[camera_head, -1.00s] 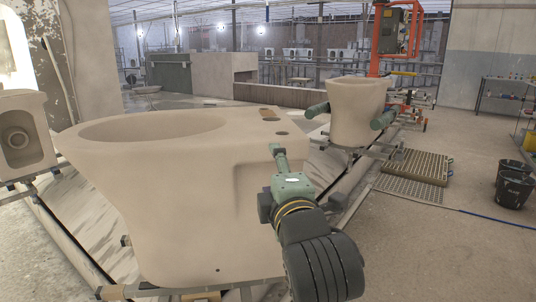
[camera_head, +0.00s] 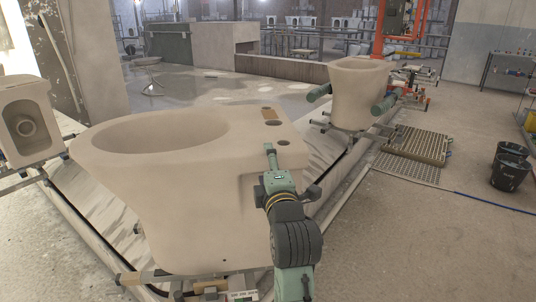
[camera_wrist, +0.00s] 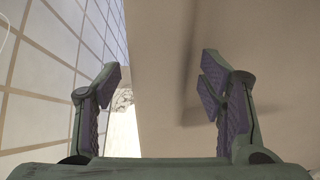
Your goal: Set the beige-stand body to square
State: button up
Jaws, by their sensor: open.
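A large unglazed beige toilet body (camera_head: 165,205) stands in the foreground on a low metal stand (camera_head: 195,284) with tan blocks. It looks turned at an angle, its bowl opening to the left and its flat back part with holes to the right. My gripper (camera_head: 270,150) is at the right side of this body, by the back part's edge. In the wrist view my gripper (camera_wrist: 162,85) is open with nothing between its fingers, and the body's pale surface (camera_wrist: 165,60) lies beyond them. I cannot tell whether a finger touches it.
Another body (camera_head: 355,95) stands behind to the right, with green cylinders at its sides. A third body (camera_head: 25,120) is at the left edge. A slatted pallet (camera_head: 415,143) and black buckets (camera_head: 510,168) are on the right floor. The floor at front right is clear.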

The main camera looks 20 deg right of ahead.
jog(key=shift+w+d, duration=0.1)
jog(key=shift+w, duration=0.7)
jog(key=shift+c, duration=0.3)
grip_shut()
